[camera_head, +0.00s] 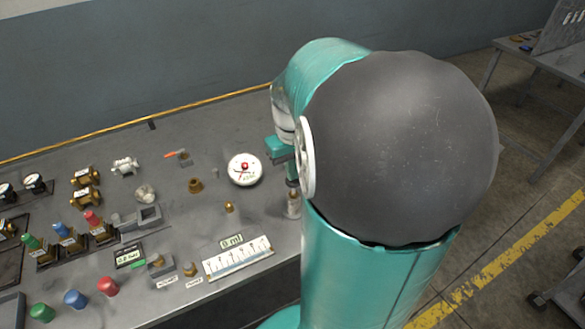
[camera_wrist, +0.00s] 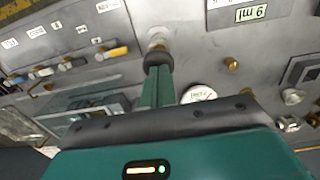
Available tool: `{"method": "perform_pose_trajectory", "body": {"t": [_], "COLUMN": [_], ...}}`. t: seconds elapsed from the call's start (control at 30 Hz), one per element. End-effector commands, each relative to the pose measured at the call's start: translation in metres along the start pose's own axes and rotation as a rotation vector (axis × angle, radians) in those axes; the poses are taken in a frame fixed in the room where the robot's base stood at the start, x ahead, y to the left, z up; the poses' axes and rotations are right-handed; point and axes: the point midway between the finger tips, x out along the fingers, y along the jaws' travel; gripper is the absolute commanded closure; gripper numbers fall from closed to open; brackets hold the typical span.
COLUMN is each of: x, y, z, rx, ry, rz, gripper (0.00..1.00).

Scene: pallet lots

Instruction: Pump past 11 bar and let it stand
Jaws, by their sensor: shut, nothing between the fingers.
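A round white pressure gauge (camera_head: 244,170) with a red centre lies on the grey bench. Its edge shows in the wrist view (camera_wrist: 198,94), partly hidden by my gripper. A small dark display (camera_head: 129,256) with a green bar reading stands at the front left; its digits are too small to read surely. My gripper (camera_head: 291,182) is shut and points down over a small pale metal fitting (camera_head: 293,204) right of the gauge. In the wrist view my fingertips (camera_wrist: 158,60) are close to this fitting (camera_wrist: 157,37); I cannot tell whether they touch it.
Red, blue and green knobs (camera_head: 75,299) and brass valves (camera_head: 86,177) fill the left. Brass fittings (camera_head: 195,185) stand left of the gauge. My arm hides the bench's right side.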

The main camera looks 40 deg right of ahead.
Motion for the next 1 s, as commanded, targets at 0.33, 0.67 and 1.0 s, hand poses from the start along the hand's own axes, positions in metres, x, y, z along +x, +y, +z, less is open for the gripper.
{"method": "perform_pose_trajectory", "body": {"t": [0.33,0.67,1.0], "x": [0.034,0.039,0.009], "y": [0.0,-0.001,-0.002], "z": [0.0,0.001,-0.008], "rx": [0.001,0.0,-0.002], "ry": [-0.004,-0.006,0.004], "rz": [0.0,0.0,0.001], "gripper": [1.0,1.0,1.0]}}
